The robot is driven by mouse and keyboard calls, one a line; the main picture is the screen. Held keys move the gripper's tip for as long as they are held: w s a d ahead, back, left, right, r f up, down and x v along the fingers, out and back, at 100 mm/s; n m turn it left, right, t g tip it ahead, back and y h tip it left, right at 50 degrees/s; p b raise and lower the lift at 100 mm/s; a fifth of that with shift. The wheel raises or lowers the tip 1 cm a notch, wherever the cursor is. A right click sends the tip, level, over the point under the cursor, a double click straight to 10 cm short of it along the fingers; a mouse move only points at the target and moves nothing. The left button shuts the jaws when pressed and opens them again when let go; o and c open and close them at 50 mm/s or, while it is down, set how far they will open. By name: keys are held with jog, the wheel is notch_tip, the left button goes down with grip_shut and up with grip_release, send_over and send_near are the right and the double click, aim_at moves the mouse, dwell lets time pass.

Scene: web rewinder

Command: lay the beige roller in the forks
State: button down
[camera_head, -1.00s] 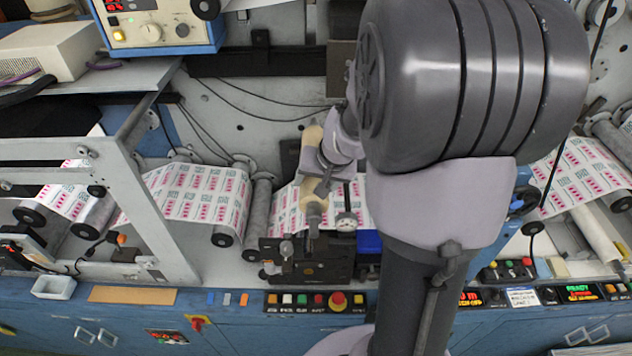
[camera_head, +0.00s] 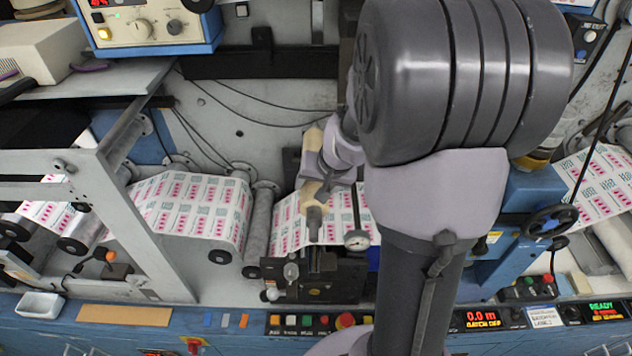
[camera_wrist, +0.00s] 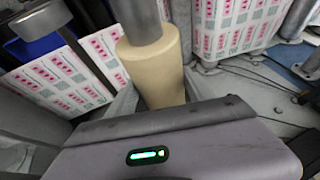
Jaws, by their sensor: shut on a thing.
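The beige roller (camera_head: 309,189) is in my gripper (camera_head: 318,172), which is shut around its middle. It points toward the front of the machine, and its grey metal end (camera_head: 314,222) is above or at a black bracket (camera_head: 315,262). In the wrist view the beige roller (camera_wrist: 155,72) and its grey shaft (camera_wrist: 136,22) rise beyond the gripper body (camera_wrist: 180,145). I cannot make out the forks clearly, nor whether the shaft end touches the bracket.
A round dial gauge (camera_head: 357,240) stands right of the bracket. A printed web (camera_head: 285,222) runs behind the roller, with a grey roller (camera_head: 258,222) to its left. A row of buttons (camera_head: 318,322) lines the front edge. A grey frame (camera_head: 125,205) stands at left.

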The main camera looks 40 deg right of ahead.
jog(key=shift+f+b, duration=1.7)
jog(key=shift+f, duration=0.65)
notch_tip(320, 180, down, 2)
jog(key=b, duration=0.4)
jog(key=shift+f, duration=0.25)
jog(key=shift+r, duration=0.1)
